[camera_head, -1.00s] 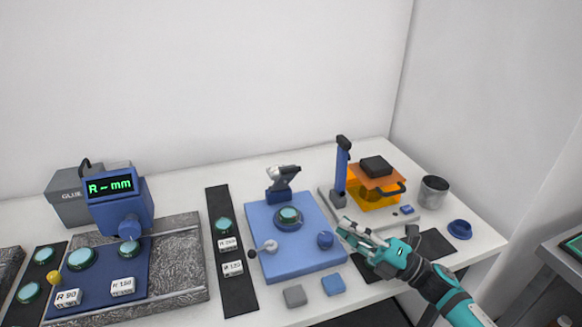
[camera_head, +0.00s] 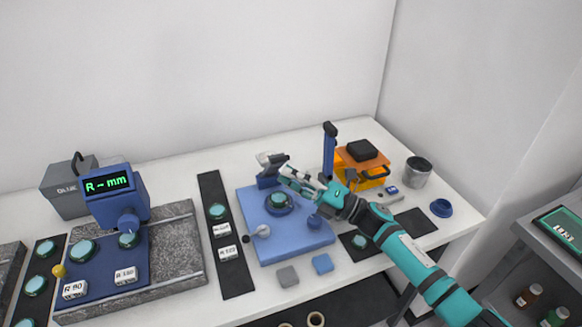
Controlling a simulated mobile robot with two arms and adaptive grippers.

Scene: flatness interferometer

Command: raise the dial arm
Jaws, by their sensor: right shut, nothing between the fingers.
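A blue base plate (camera_head: 285,243) sits in the middle of the table, with a green round glass piece (camera_head: 278,199) in a dark ring on it. At the plate's back edge stands a short blue post with a grey and white head (camera_head: 268,160), which looks like the dial arm. My right gripper (camera_head: 285,173) is shut and empty, with its fingertips close to the right side of that head. I cannot tell whether they touch it. The gripper and wrist hide part of the plate's back right. My left gripper is not in view.
A tall blue post (camera_head: 329,148) and an orange box (camera_head: 368,157) stand just behind my right arm. A blue knob (camera_head: 314,221) is below the wrist. A blue display unit (camera_head: 118,196) is at left. A grey cup (camera_head: 417,172) is at right.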

